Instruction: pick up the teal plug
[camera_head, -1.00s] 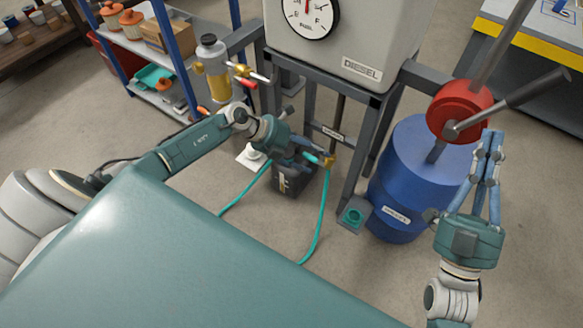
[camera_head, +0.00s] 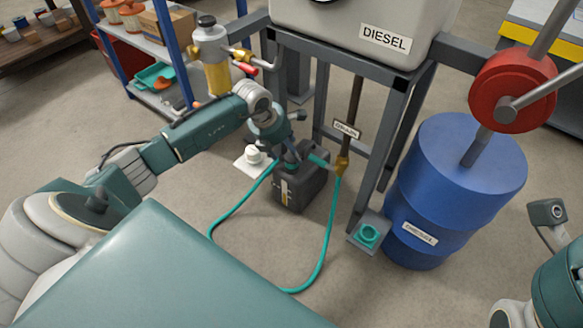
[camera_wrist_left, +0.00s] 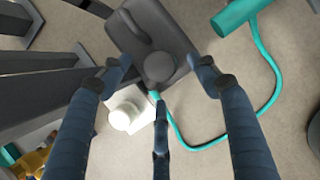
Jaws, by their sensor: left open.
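A teal cylindrical piece (camera_head: 319,160) beside a brass fitting shows at the black can; I cannot tell whether it is the plug. A teal ring (camera_head: 368,235) sits in a grey bracket by the frame's foot. My left gripper (camera_head: 286,150) is over the black can (camera_head: 300,188). In its wrist view the fingers (camera_wrist_left: 160,76) are spread and empty around the can's round cap.
The teal hose (camera_head: 322,250) loops across the floor in front of the can. A steel frame carries the diesel tank (camera_head: 345,25); the blue drum (camera_head: 450,190) stands to its right. A white piece (camera_head: 252,158) stands left of the can. Front floor is open.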

